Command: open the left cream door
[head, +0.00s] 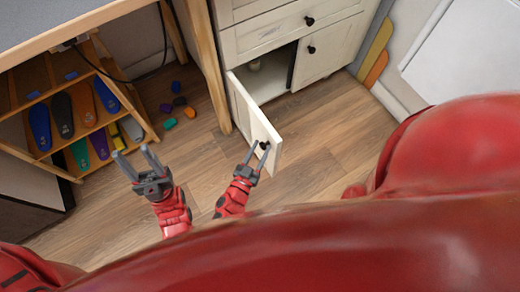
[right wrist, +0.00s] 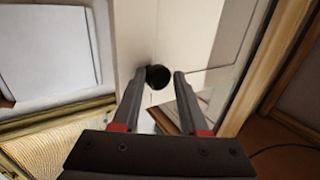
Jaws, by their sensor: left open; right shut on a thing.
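The left cream door (head: 248,110) of the white cabinet stands swung out from its opening, toward me. Its dark round knob (head: 264,146) is near the free edge. My right gripper (head: 259,154) is shut on this knob. In the right wrist view the black knob (right wrist: 158,76) sits between the fingertips (right wrist: 164,80). My left gripper (head: 133,162) is open and empty, over the floor to the left of the door.
The cabinet's right door (head: 325,48) is shut, below a drawer (head: 285,28). A wooden rack (head: 70,115) with coloured insoles stands left. Several small coloured pieces (head: 179,100) lie on the floor beside it.

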